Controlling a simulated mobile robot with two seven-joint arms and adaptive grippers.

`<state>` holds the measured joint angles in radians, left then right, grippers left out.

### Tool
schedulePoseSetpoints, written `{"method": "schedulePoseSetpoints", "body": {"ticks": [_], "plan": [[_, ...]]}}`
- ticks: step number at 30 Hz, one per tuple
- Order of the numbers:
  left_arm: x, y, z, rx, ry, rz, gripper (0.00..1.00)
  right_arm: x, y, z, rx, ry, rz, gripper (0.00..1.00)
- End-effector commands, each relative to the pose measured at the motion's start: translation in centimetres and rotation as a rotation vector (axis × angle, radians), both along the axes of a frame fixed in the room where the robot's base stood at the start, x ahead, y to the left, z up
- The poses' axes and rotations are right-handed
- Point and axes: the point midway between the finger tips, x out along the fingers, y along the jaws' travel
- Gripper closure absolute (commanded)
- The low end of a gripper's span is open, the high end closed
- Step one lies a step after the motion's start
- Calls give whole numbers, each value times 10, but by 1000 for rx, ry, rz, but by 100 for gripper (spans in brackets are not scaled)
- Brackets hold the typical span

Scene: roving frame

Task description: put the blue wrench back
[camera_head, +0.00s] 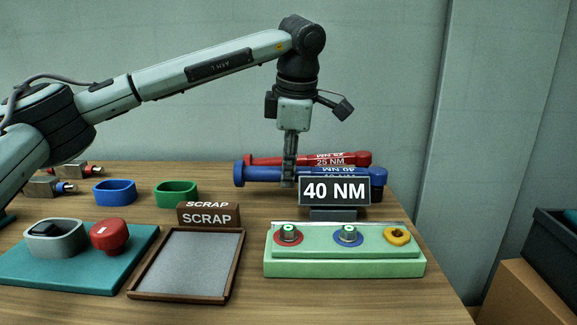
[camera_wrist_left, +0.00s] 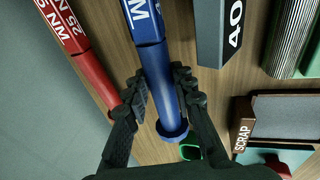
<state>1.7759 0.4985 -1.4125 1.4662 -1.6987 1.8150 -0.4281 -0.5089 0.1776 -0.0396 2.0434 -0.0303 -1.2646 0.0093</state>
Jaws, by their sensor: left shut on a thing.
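The blue wrench (camera_head: 249,175) lies level behind the 40 NM sign (camera_head: 335,191), which hides part of it. My left gripper (camera_head: 289,178) points down and is shut around its handle. In the left wrist view the two fingers stand on either side of the blue handle (camera_wrist_left: 158,82), close to its round end. I cannot tell whether the wrench rests on something or is held just clear. The red wrench (camera_head: 262,160), marked 25 NM, lies behind it, apart from the fingers; it also shows in the left wrist view (camera_wrist_left: 88,65). My right gripper is in neither view.
A green block (camera_head: 345,268) with two bolts and a yellow ring stands in front of the sign. A SCRAP tray (camera_head: 135,287), a teal mat (camera_head: 60,283), a blue bin (camera_head: 114,194) and a green bin (camera_head: 176,195) are to the left. Bare table lies between tray and block.

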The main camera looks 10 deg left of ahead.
Motion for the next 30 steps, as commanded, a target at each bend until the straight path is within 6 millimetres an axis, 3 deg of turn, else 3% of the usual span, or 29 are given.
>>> {"method": "schedulePoseSetpoints", "body": {"ticks": [16,17,22,30], "plan": [[0,0,-6,-1,-2,1,100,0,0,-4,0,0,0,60],[0,0,-6,-1,-2,1,74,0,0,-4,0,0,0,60],[0,0,-6,-1,-1,1,53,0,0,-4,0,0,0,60],[0,0,-8,1,1,0,51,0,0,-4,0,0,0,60]]}}
